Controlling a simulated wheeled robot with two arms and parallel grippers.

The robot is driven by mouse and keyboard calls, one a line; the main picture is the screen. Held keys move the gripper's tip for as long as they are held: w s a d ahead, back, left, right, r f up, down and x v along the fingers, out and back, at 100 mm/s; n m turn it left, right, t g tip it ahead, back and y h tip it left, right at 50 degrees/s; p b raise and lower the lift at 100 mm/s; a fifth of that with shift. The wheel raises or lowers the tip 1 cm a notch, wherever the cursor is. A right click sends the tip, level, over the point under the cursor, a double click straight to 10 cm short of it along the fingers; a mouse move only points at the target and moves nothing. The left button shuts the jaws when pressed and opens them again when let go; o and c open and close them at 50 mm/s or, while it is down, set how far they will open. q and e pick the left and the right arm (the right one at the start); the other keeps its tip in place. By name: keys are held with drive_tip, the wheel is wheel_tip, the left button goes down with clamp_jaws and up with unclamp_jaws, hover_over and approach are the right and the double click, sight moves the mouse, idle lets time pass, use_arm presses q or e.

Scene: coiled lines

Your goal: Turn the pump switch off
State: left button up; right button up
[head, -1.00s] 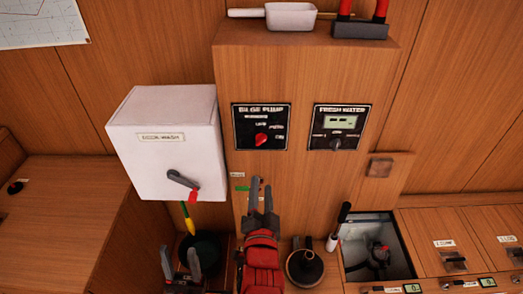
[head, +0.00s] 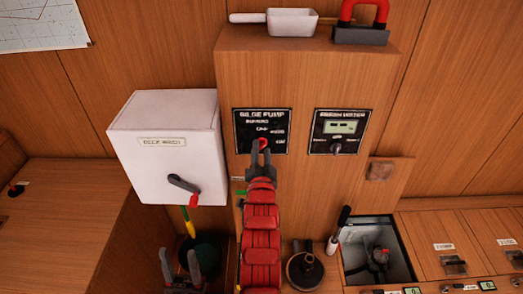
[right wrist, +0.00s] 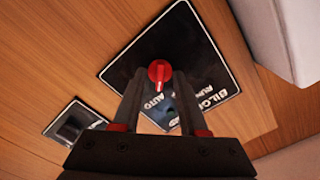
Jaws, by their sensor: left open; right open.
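The black bilge pump panel (head: 245,140) is on the front of the wooden cabinet, with a red rotary knob (head: 263,143) partly hidden behind my right fingertips. My right gripper (head: 261,150) is open in front of the knob. In the right wrist view the red knob (right wrist: 158,72) shows between and just beyond the open fingertips (right wrist: 157,85); I cannot tell whether they touch it. The knob's pointer points down toward the gripper in that view. My left gripper (head: 179,255) is open and empty, low at the left, below the white box.
The fresh water panel (head: 340,130) with its own knob is right of the bilge panel. A white box (head: 165,150) with a lever (head: 184,184) juts out at the left. A small wooden block (head: 379,170) and an open hatch (head: 350,260) are lower right.

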clamp_jaws()
drive_tip(key=shift+f+n, duration=0.1)
drive_tip(key=shift+n, duration=0.2)
idle(0.4)
drive_tip(key=shift+n+b, duration=1.05)
drive_tip(key=shift+n, duration=0.75)
drive_tip(key=n, duration=0.4)
drive_tip(key=shift+n+b, duration=0.3)
drive_tip(key=shift+b, duration=0.05)
